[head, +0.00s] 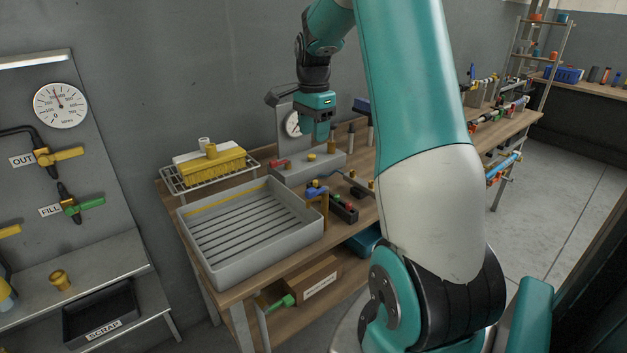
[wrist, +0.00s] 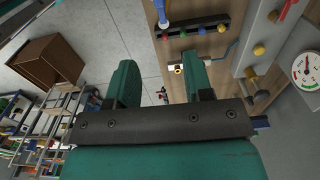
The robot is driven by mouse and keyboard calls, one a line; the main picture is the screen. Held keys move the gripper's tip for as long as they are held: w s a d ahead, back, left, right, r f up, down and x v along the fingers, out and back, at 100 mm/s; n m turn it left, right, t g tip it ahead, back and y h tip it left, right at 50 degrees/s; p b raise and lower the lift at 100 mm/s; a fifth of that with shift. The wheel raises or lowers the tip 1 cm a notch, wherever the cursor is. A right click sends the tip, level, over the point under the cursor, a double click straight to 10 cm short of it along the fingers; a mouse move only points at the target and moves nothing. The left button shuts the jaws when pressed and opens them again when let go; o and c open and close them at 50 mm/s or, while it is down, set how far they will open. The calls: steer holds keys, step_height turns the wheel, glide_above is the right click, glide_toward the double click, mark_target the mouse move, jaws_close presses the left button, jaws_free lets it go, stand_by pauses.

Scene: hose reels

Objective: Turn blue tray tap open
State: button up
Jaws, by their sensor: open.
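The blue-handled tap (head: 317,191) stands on a brass post at the right front corner of the grey slatted tray (head: 262,270) in the head view. Its blue lever also shows at the top edge of the wrist view (wrist: 180,22). My gripper (head: 318,139) hangs above the back of the bench, behind and above the tap, apart from it. In the wrist view my gripper (wrist: 160,72) has its two green fingers spread, with nothing held between them.
A black strip with coloured knobs (head: 343,208) lies right of the tap. A grey gauge stand (head: 305,172) is behind it. A wall panel with OUT and FILL taps (head: 70,205) is far left.

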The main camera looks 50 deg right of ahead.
mark_target(313, 188)
step_height(313, 188, down, 16)
steer(key=p, duration=0.3)
steer(key=shift+a+f, duration=0.1)
steer(key=shift+f, duration=0.05)
jaws_close()
